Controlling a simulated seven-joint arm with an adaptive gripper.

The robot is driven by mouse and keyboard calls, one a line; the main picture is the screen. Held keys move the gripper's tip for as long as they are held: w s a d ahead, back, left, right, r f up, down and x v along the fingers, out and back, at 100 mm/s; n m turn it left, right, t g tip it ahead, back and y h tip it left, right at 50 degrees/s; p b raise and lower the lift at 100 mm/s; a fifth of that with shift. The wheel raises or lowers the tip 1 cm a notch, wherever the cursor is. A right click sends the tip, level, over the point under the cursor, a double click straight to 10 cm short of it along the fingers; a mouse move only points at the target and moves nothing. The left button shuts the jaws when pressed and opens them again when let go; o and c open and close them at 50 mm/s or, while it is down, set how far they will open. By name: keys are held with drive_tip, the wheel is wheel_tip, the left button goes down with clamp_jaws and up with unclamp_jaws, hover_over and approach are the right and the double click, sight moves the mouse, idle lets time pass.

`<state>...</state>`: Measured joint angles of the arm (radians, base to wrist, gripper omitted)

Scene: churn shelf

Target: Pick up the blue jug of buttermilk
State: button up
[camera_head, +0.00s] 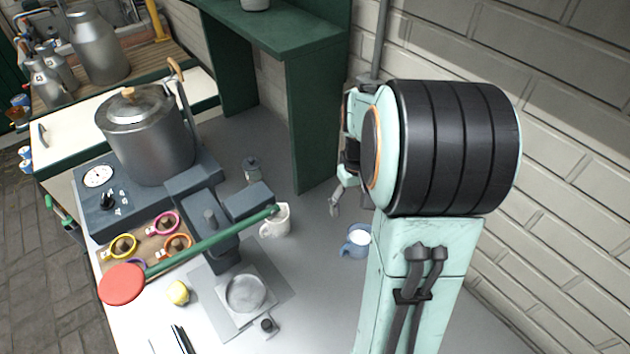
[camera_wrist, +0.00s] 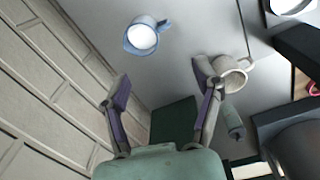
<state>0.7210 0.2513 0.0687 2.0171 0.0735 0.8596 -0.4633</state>
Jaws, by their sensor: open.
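The blue jug (camera_head: 354,241) stands upright on the grey counter, filled with white liquid, partly hidden by my arm at its right. In the wrist view the blue jug (camera_wrist: 143,36) lies ahead of my fingertips, its handle to the upper right. My gripper (camera_wrist: 162,84) is open and empty, with its fingers spread wide and apart from the jug. In the head view my gripper (camera_head: 336,200) shows only in part, above and left of the jug. A cream jug (camera_head: 277,221) stands left of the blue one; in the wrist view this cream jug (camera_wrist: 232,74) appears close to the right finger.
A green-handled press (camera_head: 215,235) and a scale-like plate (camera_head: 245,292) stand left of the jugs. A large metal pot (camera_head: 150,140) is farther left. A green shelf (camera_head: 300,110) rises behind, and a white block wall (camera_head: 570,200) is at right. The counter around the blue jug is mostly clear.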

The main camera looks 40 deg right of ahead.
sight(346, 246)
wheel_tip(346, 246, down, 19)
drive_tip(key=shift+d+r, duration=0.1)
drive_tip(key=shift+r, duration=0.1)
clamp_jaws()
